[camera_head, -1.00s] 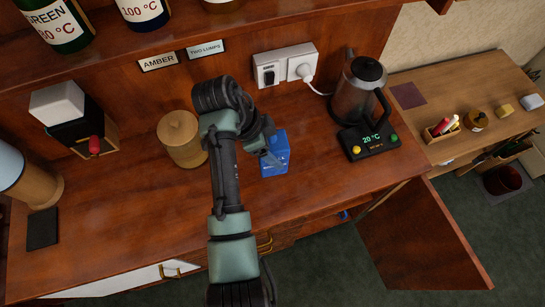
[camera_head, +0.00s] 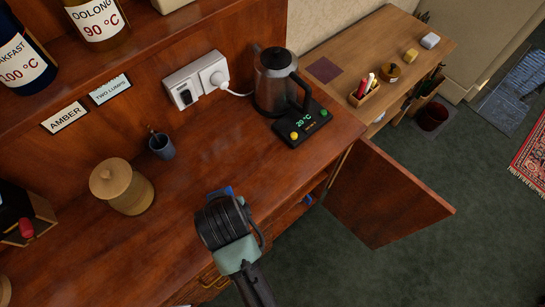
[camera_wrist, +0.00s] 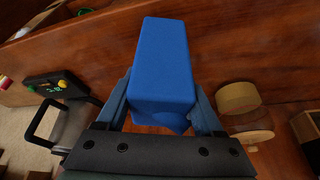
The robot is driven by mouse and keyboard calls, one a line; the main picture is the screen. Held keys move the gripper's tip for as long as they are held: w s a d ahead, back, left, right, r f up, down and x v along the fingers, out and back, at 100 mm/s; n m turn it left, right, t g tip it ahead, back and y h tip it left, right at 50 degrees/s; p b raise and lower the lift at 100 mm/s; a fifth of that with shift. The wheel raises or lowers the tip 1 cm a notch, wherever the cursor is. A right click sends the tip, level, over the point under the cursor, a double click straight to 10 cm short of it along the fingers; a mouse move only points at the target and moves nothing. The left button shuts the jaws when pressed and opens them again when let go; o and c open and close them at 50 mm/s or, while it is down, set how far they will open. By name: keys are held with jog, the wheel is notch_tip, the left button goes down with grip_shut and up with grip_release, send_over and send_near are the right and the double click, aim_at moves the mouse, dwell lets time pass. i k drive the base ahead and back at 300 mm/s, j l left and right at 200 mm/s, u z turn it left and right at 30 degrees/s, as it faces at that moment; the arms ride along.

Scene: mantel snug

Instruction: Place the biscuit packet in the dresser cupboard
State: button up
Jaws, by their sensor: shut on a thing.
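The biscuit packet (camera_wrist: 163,65) is a blue box that fills the middle of the wrist view. My gripper (camera_wrist: 165,112) is shut on it, one finger on each side. In the head view my arm hides nearly all of the packet; only a small blue edge (camera_head: 228,190) shows beside the wrist, over the dresser's front part. The dresser cupboard's wooden door (camera_head: 385,195) stands open at the right end of the dresser. The cupboard opening (camera_head: 300,208) shows under the top, with something small and blue inside; most of its inside is hidden.
A kettle (camera_head: 275,85) on its base stands at the dresser's right end, near the open door. A dark mug (camera_head: 162,146) and a wooden canister (camera_head: 122,186) stand on the top. A side table (camera_head: 385,50) is beyond. Green carpet lies clear in front.

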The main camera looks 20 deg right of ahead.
aim_at(286, 217)
jog(key=l+u, duration=0.35)
jog(key=k+l+u, duration=0.1)
jog(key=l+u, duration=0.55)
jog(key=k+l, duration=0.2)
jog(key=l, duration=0.25)
jog(key=k+l+u, duration=0.1)
jog(key=l, duration=0.3)
jog(key=k+l, duration=0.3)
jog(key=l, duration=0.15)
jog(key=u, duration=0.05)
